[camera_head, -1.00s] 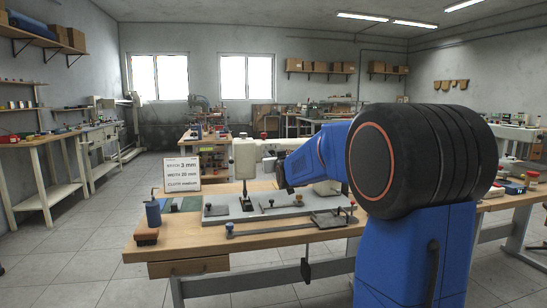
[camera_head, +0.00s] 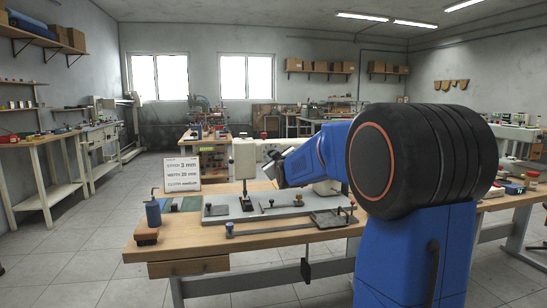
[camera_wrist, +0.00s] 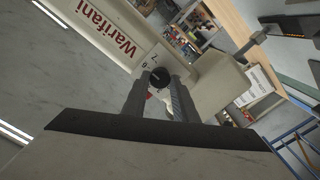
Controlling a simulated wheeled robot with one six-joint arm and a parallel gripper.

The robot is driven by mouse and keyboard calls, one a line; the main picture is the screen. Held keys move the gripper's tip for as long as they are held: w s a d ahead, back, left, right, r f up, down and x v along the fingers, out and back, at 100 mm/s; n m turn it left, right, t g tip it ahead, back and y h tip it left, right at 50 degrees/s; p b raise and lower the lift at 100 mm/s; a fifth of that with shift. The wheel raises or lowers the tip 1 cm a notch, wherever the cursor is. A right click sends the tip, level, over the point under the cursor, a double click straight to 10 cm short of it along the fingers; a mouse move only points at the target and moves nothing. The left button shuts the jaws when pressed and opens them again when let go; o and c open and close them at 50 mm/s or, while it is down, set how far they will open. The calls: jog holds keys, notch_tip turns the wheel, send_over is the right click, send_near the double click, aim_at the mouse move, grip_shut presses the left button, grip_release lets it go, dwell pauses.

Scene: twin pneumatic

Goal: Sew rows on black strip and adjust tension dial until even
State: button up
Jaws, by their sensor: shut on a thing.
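The cream sewing machine (camera_head: 245,160) stands on the wooden bench, and its red-lettered arm (camera_wrist: 105,30) crosses the upper left of the wrist view. The black round tension dial (camera_wrist: 160,77) sits on the machine's end face, with small numbers beside it. My gripper (camera_wrist: 159,86) is shut on this dial, one dark finger on either side. In the head view my gripper (camera_head: 273,172) is at the machine's head, and the dial cannot be made out there. I cannot pick out the black strip or any stitched rows in either view.
A sign (camera_head: 182,174) giving stitch 3 mm and width 20 mm stands at the bench's left. A grey base plate (camera_head: 250,209), a metal bar (camera_head: 285,228) and a small tray (camera_head: 328,219) lie in front.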

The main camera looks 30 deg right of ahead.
jog(key=shift+n, duration=0.8)
jog(key=o, duration=1.1)
jog(key=shift+c, duration=0.2)
jog(key=v, duration=1.7)
jog(key=shift+s, duration=0.25)
jog(key=shift+a, duration=0.1)
